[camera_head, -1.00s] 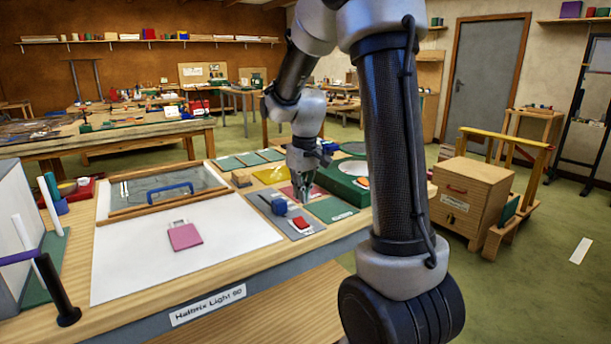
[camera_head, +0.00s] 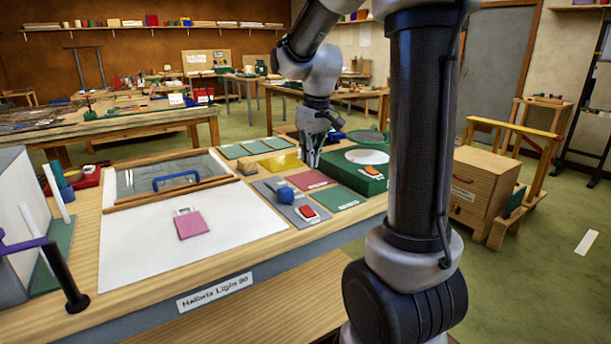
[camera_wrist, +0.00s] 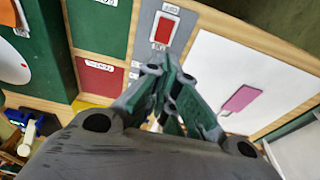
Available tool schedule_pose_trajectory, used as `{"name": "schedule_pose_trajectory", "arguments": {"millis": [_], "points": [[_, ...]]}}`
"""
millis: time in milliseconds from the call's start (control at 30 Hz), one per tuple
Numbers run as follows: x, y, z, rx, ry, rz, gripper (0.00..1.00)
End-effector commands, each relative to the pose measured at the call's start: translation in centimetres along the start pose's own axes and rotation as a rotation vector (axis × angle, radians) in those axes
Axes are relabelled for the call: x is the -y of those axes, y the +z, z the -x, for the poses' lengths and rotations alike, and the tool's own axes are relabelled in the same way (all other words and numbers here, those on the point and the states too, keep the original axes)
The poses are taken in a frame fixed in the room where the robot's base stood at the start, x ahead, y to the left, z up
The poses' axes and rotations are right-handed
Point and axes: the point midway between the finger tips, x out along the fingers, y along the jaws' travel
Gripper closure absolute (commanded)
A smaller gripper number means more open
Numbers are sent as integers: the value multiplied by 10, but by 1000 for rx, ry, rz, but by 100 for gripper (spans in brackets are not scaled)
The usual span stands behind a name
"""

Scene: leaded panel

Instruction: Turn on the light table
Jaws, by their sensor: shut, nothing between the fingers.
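The light table's white top (camera_head: 135,255) lies on a wooden bench, with a front label reading roughly "Halbrix Light 90" (camera_head: 214,291). A grey plate (camera_head: 271,186) to its right carries a blue knob (camera_head: 285,196) and a red rocker switch (camera_head: 307,212) in a pale frame. The switch also shows at the top of the wrist view (camera_wrist: 162,27). My gripper (camera_head: 312,163) is shut and empty, above the bench behind the plate and apart from the switch. In the wrist view the fingertips (camera_wrist: 158,68) are together, below the switch. I cannot tell whether the top is lit.
A pink piece (camera_head: 190,225) lies on the white top. Behind it is a framed glass panel with a blue handle (camera_head: 176,180). A green box (camera_head: 362,184) stands right of the plate, beside red and green mats. A dark post (camera_head: 68,285) stands at the left.

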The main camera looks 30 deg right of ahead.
Motion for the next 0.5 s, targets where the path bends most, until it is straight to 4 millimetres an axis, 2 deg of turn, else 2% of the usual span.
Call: {"name": "schedule_pose_trajectory", "arguments": {"millis": [300,500], "points": [[0,0,-2,-6,0,1,100],[0,0,-27,-2,-1,1,100]]}}
